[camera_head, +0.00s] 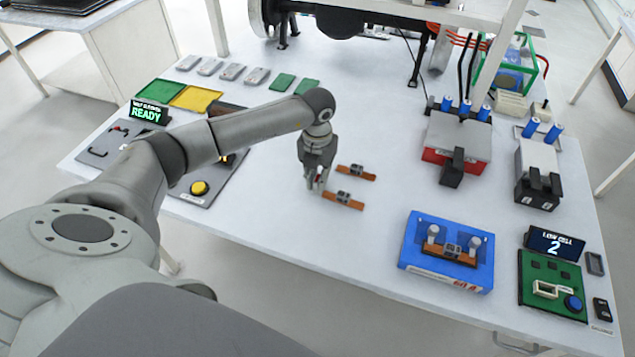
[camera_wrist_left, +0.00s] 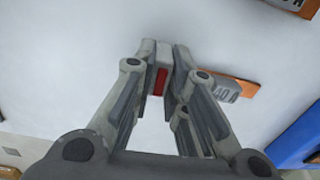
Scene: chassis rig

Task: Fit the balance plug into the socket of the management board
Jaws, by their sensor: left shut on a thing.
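My left gripper (camera_head: 316,186) hangs above the white table, left of two orange-brown strips with grey blocks (camera_head: 343,200). In the left wrist view its fingers (camera_wrist_left: 165,62) are closed on a small pale block (camera_wrist_left: 163,52) with a red face; I cannot tell whether this is the balance plug. In the head view the fingers mostly hide it. The green management board (camera_head: 536,272) lies at the front right, with a white socket-like part (camera_head: 545,289) and a blue round button (camera_head: 573,303). The gripper is well to the left of the board. My right gripper is not in view.
A blue fixture (camera_head: 415,262) holding an orange-brown strip stands left of the board. A display reading "LOW CELL 2" (camera_head: 553,243) stands behind the board. Boxes with blue cells (camera_head: 455,140) stand at the back right. The table between the strips and the blue fixture is clear.

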